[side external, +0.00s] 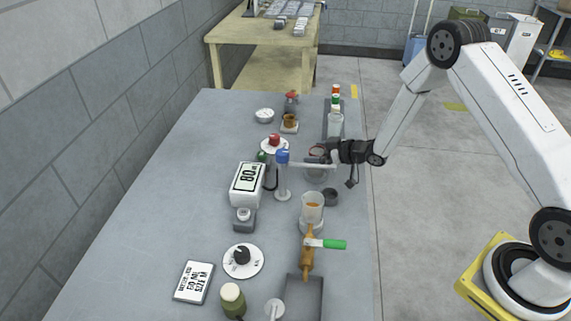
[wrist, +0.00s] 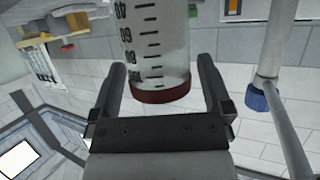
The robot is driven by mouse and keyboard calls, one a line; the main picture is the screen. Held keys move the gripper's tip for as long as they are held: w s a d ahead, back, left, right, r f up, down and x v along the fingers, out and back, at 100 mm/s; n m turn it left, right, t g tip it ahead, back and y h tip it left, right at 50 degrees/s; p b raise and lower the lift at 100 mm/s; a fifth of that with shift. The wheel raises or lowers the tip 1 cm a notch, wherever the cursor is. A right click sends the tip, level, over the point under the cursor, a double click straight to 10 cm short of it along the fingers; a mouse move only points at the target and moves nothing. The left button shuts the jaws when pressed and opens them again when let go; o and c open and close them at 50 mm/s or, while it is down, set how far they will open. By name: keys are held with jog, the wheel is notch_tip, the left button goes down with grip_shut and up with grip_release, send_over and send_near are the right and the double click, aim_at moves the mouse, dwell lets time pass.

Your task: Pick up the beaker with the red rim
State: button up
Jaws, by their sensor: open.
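The beaker with the red rim (wrist: 157,55) is clear with black graduation marks. In the wrist view it stands between the two fingers of my gripper (wrist: 162,68), with its red-brown rim (wrist: 160,95) toward the palm and gaps on both sides. In the side external view the beaker (side external: 316,174) is partly hidden by my gripper (side external: 327,155), which reaches in from the right. My gripper is open. Whether a finger touches the glass is not clear.
A blue-capped stand (side external: 283,175) with a horizontal arm is close left of my gripper. A white scale display (side external: 247,184) is farther left. A beaker with orange liquid (side external: 312,208) and a dark round piece (side external: 330,196) stand nearer the camera. The left of the table (side external: 170,200) is clear.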

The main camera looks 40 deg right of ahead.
jog(key=c, duration=1.3)
jog(key=shift+r, duration=0.1)
jog(key=s+a+r, duration=0.1)
jog(key=s+r, duration=1.1)
jog(key=s, duration=0.2)
jog(key=shift+r, duration=0.4)
